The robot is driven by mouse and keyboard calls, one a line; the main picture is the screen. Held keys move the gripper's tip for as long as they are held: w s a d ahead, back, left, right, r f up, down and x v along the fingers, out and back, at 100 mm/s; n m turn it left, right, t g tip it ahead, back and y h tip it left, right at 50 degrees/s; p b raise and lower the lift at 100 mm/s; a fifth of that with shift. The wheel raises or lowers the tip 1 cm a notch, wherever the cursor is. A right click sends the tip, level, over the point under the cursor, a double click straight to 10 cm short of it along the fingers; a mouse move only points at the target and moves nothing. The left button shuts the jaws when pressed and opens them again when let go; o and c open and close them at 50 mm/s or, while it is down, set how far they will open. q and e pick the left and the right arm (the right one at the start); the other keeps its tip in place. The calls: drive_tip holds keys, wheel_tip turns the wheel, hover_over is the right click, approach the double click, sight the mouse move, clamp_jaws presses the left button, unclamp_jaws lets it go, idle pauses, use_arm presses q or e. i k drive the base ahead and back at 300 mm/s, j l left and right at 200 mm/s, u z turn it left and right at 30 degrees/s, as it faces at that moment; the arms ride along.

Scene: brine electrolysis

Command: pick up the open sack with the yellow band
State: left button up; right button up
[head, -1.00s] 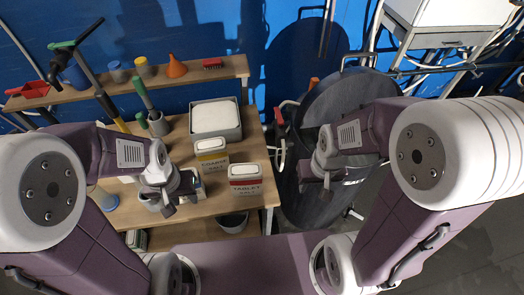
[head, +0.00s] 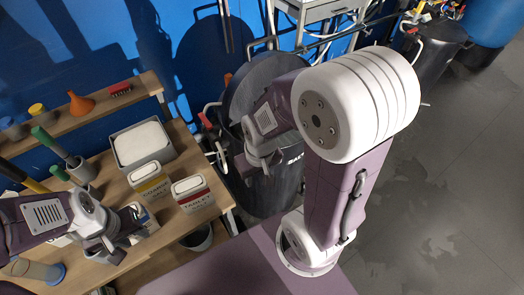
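A white sack with a yellow band (head: 153,188) stands upright on the wooden bench (head: 183,232). I cannot tell whether its pale top is open. A similar white sack with a red band marked "TABLET" (head: 192,194) stands just to its right. My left gripper (head: 118,252) is over the bench, left of and nearer than the yellow-banded sack, apart from it. It partly hides another small white labelled item (head: 140,216). My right gripper (head: 268,165) is in front of the dark salt bin, right of both sacks. The finger gaps of both grippers are too small to judge.
A grey tub with white contents (head: 142,162) stands behind the sacks. A cup of tools (head: 80,170) is to its left. A shelf (head: 75,115) holds an orange funnel (head: 81,103). The dark bin (head: 272,190) stands right of the bench. Open floor (head: 440,200) lies right.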

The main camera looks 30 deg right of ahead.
sight(150, 181)
drive_tip(key=i+l+u, duration=0.1)
drive_tip(key=l, duration=0.3)
drive_tip(key=i+l, duration=0.15)
drive_tip(key=l, duration=0.25)
drive_tip(key=i+l+u, duration=0.15)
drive_tip(key=l, duration=0.65)
drive_tip(key=i+u, duration=0.05)
